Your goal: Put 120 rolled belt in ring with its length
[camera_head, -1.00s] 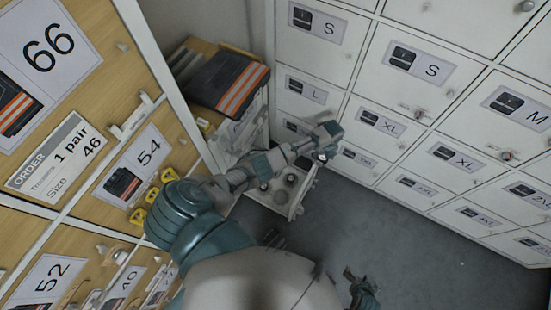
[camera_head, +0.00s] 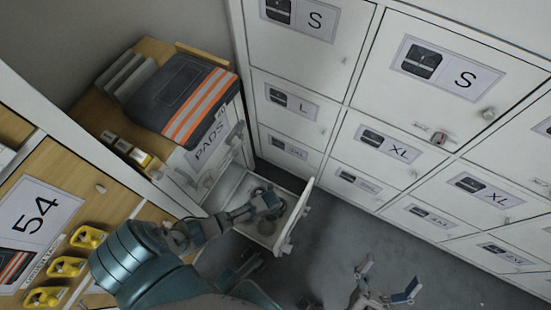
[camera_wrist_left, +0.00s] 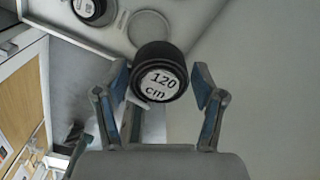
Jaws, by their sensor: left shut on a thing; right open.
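The black rolled belt (camera_wrist_left: 160,76), with a white round label reading "120 cm", is between the fingers of my left gripper (camera_wrist_left: 163,84) in the left wrist view. My left gripper (camera_head: 270,204) is shut on it, over the open drawer (camera_head: 300,208) in the head view. A pale ring (camera_wrist_left: 150,28) lies on the drawer floor just beyond the belt, partly hidden by it. Another dark roll (camera_wrist_left: 92,10) with a white label sits left of that ring, cut by the frame edge. My right gripper (camera_head: 388,284) is open and empty, low in the head view.
A cabinet marked PADS (camera_head: 207,150) carries folded dark trousers with orange stripes (camera_head: 185,98). White lockers (camera_head: 330,60) stand behind and to the right. A shelf with a 54 label (camera_head: 38,217) and yellow items (camera_head: 66,267) is at left. The grey floor (camera_head: 440,265) is clear.

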